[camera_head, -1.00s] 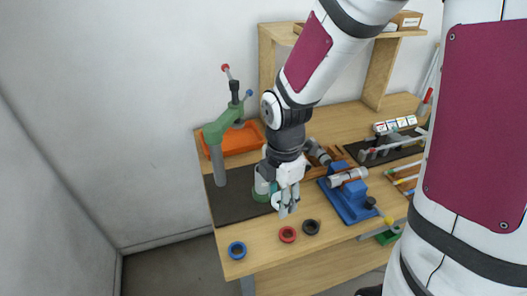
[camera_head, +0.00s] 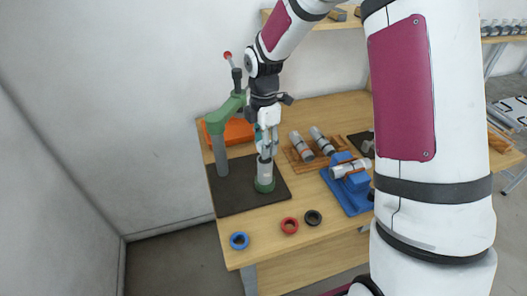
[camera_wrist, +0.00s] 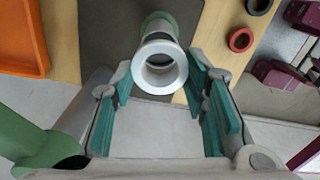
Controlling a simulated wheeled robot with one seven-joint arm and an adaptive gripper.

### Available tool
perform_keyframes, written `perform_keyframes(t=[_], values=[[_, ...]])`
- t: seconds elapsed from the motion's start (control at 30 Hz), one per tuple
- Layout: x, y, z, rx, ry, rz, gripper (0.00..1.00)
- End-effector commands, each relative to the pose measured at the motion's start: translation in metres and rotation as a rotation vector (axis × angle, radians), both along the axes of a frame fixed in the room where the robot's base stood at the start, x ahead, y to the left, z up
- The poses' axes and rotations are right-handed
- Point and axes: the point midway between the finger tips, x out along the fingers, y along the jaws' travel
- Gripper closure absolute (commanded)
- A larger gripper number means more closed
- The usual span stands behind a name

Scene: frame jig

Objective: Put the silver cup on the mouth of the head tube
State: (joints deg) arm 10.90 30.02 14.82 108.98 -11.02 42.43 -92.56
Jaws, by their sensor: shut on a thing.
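The silver cup (camera_wrist: 148,78) shows in the wrist view as a pale ring with a dark hole, between the teal pads of my gripper (camera_wrist: 160,85). My gripper is shut on it. The head tube (camera_head: 264,171) is a pale grey tube standing upright in a green holder (camera_head: 264,185) on the dark mat. In the head view my gripper (camera_head: 266,150) is right above the tube's top, pointing down. The fingers mostly hide the cup there. The cup looks roughly in line with the tube; I cannot tell whether it touches the mouth.
A green press (camera_head: 218,140) stands close at the left, with an orange tray (camera_head: 238,131) behind. Blue (camera_head: 239,241), red (camera_head: 289,225) and black (camera_head: 313,217) rings lie at the front edge. A wooden rack (camera_head: 301,156) of tubes and a blue fixture (camera_head: 343,191) are at the right.

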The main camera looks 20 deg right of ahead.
Motion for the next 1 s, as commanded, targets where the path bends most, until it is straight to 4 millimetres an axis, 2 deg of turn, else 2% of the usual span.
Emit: perform_keyframes(t=[0.37,0.73,0.77,0.8,0.83,1.0], values=[[-0.001,0.001,-0.034,0.001,0.002,0.001,0.85],[0.001,0.0,-0.039,0.0,0.0,0.0,0.85],[0.001,0.0,-0.038,0.0,0.0,0.0,0.53],[0.001,0.0,-0.038,0.0,0.0,0.0,0.44],[0.001,0.0,-0.038,0.0,0.0,0.0,0.39],[0.001,0.0,-0.038,0.0,0.0,0.0,0.39]])
